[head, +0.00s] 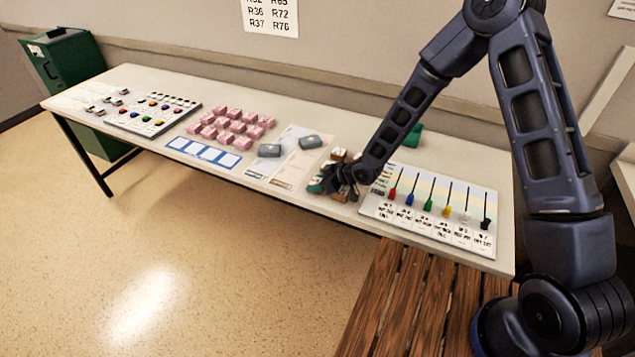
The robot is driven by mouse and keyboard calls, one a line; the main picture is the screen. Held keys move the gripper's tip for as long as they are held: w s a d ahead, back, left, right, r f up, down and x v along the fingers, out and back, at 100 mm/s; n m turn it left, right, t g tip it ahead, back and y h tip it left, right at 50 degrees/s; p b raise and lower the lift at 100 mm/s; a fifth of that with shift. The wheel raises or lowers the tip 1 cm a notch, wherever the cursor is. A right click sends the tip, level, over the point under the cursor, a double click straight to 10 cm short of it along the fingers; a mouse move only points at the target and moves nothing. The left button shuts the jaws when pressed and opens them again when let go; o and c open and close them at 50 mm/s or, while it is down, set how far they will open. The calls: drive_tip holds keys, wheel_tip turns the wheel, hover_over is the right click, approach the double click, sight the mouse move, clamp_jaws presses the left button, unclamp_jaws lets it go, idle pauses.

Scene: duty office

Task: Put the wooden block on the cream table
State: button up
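The long cream table (290,120) stands along the wall. My gripper (338,186) is low over its front part, right of the middle, among a small cluster of blocks. A tan, wood-coloured block (339,154) shows just behind my gripper; it may be the wooden block, but it is too small to be sure. A teal piece (314,187) shows at the gripper's left side. The fingers are dark and small here, and I cannot tell whether they are open or hold anything. Parts of the cluster are hidden by my gripper.
A board with coloured levers (430,207) lies right of my gripper. A green object (413,138) is behind my arm. A slatted wooden surface (410,300) is in front.

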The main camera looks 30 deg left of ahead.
drive_tip(key=shift+o, duration=1.4)
drive_tip(key=shift+r, duration=0.1)
drive_tip(key=shift+d+r, duration=0.2)
drive_tip(key=shift+r, duration=0.05)
drive_tip(key=v, duration=1.1)
drive_tip(key=shift+d+r, duration=0.15)
drive_tip(key=shift+d, duration=0.05)
